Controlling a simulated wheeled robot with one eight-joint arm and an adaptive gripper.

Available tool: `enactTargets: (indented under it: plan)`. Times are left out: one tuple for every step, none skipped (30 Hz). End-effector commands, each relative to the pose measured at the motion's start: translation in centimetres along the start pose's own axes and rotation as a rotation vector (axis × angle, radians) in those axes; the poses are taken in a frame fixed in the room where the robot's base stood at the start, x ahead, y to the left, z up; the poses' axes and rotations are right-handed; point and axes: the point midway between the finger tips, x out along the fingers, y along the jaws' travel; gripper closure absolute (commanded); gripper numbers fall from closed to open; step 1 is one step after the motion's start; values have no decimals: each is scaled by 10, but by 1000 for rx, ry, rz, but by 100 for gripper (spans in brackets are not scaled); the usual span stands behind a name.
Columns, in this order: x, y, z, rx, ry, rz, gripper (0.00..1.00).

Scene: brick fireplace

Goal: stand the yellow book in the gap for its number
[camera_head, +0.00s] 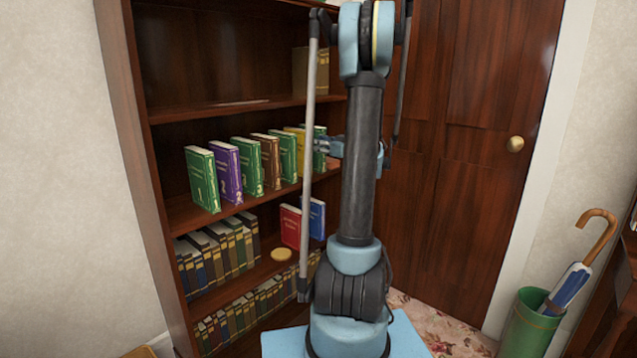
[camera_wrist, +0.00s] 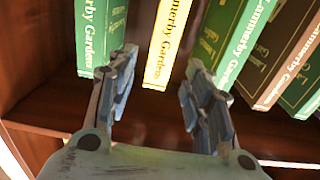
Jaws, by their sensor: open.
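The yellow book (camera_wrist: 168,42) stands upright on the middle shelf, spine out, lettered "…annerby Gardens". In the head view the yellow book (camera_head: 299,130) shows only partly, among green books near the right end of the row. My gripper (camera_wrist: 162,62) is open, with one finger on each side of the yellow book's lower spine in the picture; I cannot tell whether they touch it. In the head view my gripper (camera_head: 330,147) is at the row's right end, partly behind my arm. The number on the yellow spine cannot be read here.
A green book (camera_wrist: 101,35) stands left of the yellow one in the wrist view, more green and brown ones right. The row also holds a purple book (camera_head: 227,170). Red (camera_head: 291,226) and blue (camera_head: 315,217) books stand on the shelf below. A green umbrella bin (camera_head: 530,325) is at right.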

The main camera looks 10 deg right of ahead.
Motion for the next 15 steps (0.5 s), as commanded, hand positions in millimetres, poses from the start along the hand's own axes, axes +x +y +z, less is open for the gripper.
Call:
enactTargets:
  plan:
    - [0, -1, 0, 1, -2, -2, 54]
    - [0, -3, 0, 3, -6, -4, 54]
    - [0, -8, 0, 8, -15, -9, 54]
    - [0, -12, 0, 14, -24, -15, 54]
    - [0, -18, 0, 20, -38, -22, 54]
    - [0, -28, 1, 33, -59, -33, 54]
    - [0, -37, 2, 43, -80, -42, 54]
    - [-1, -46, 3, 54, -102, -51, 54]
    - [-3, -60, 5, 72, -136, -65, 54]
    - [-5, -72, 7, 85, -163, -75, 54]
    - [-7, -82, 9, 100, -191, -85, 54]
    - [-10, -96, 12, 118, -229, -95, 54]
    - [-12, -106, 14, 131, -258, -101, 54]
    - [-16, -117, 17, 145, -286, -107, 54]
    - [-20, -130, 21, 163, -324, -114, 54]
